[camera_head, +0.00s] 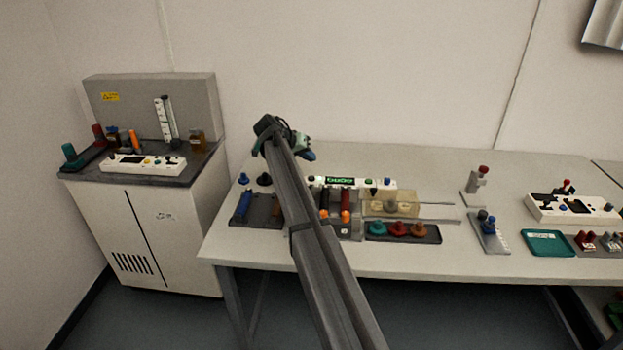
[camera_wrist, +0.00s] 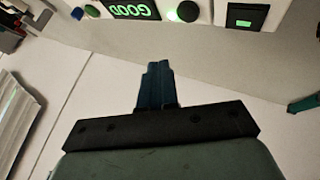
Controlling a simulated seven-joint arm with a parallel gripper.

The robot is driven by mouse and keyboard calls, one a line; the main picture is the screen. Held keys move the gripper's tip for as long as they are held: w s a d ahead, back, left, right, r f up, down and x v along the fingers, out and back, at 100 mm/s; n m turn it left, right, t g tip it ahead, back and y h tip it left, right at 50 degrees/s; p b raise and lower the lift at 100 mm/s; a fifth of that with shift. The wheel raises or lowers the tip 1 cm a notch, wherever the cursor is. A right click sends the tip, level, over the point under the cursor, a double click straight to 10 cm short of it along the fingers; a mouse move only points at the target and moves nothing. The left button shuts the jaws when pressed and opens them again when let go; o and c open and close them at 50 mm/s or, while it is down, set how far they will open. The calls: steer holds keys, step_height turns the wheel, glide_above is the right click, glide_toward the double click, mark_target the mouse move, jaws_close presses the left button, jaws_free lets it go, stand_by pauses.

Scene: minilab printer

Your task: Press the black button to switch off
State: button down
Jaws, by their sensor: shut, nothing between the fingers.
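A white panel (camera_head: 392,188) with a lit green GOOD display (camera_head: 340,181) and several small buttons stands on the long table. In the wrist view the display (camera_wrist: 131,10) is at the top edge, and a dark round button (camera_wrist: 188,11) with a green glow beside it sits right of it. That button looks black or dark green; I cannot tell which. My gripper (camera_head: 311,155) is above the table behind the panel, apart from it. In the wrist view its teal fingers (camera_wrist: 157,68) are together and empty, pointing toward the panel.
A black knob (camera_head: 264,179) stands left of my arm. A clear yellowish box (camera_head: 390,204) and a tray of coloured knobs (camera_head: 403,238) are in front of the panel. Another white control box (camera_head: 572,209) is at the right. The table behind the panel is mostly clear.

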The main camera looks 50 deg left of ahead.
mark_target(309, 178)
steer(key=shift+f, duration=2.4)
steer(key=shift+f, duration=0.2)
steer(key=shift+f, duration=0.2)
steer(key=shift+f, duration=0.45)
stand_by(0.9)
steer(key=shift+r, duration=0.9)
steer(key=shift+r, duration=2.5)
